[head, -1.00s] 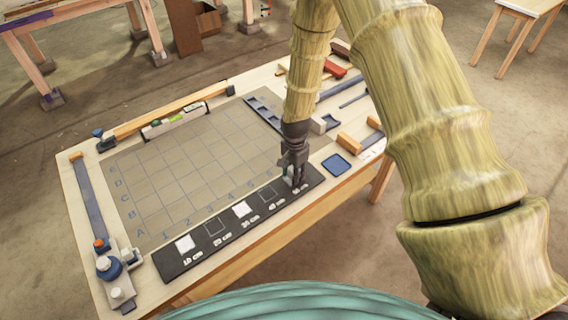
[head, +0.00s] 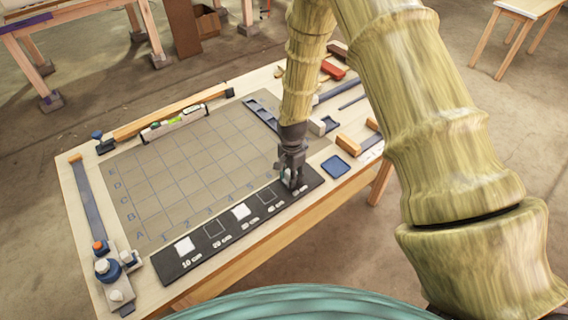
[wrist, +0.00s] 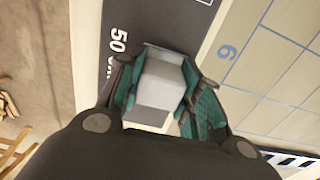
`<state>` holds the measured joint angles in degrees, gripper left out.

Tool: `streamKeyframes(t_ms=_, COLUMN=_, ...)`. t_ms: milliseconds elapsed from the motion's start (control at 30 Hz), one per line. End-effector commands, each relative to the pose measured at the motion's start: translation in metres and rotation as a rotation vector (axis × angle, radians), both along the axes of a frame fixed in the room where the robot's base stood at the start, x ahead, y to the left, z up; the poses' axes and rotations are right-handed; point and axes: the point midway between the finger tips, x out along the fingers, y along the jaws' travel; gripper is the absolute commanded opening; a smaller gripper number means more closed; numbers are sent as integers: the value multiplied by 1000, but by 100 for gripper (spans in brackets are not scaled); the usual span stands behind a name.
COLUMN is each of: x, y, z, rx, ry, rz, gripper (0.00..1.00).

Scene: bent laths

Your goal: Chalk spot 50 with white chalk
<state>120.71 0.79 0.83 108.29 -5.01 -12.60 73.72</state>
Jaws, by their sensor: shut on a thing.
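My gripper (head: 289,180) is over the far right end of a dark strip (head: 196,262), at the 50 cm label. In the wrist view, the green-padded fingers of my gripper (wrist: 160,95) are shut on a pale grey-white block of chalk (wrist: 165,75). The "50" label (wrist: 118,42) shows on the dark strip beside it. Spot 50 is mostly hidden under the chalk and gripper; I cannot tell whether the chalk touches it. The 10 cm spot (head: 184,246) and 30 cm spot (head: 241,211) are filled white. The 20 cm spot (head: 214,229) and 40 cm spot (head: 267,197) are outlines only.
A gridded mat (head: 165,175) lies behind the strip. A blue-edged tray (head: 335,165) is right of my gripper. A spirit level (head: 175,122) lies at the back. Wooden pieces (head: 350,143) lie on the right.

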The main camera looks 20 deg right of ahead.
Motion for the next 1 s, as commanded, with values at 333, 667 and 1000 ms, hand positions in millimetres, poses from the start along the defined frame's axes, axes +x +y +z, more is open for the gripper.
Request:
streamKeyframes(t_ms=333, x=4, y=-22, z=1, rx=0, ry=-1, rz=4, gripper=0)
streamKeyframes(t_ms=667, x=0, y=-11, z=0, rx=-1, ry=-1, rz=-4, gripper=0)
streamKeyframes(t_ms=1000, x=-4, y=11, z=2, rx=0, ry=-2, rz=-15, gripper=0)
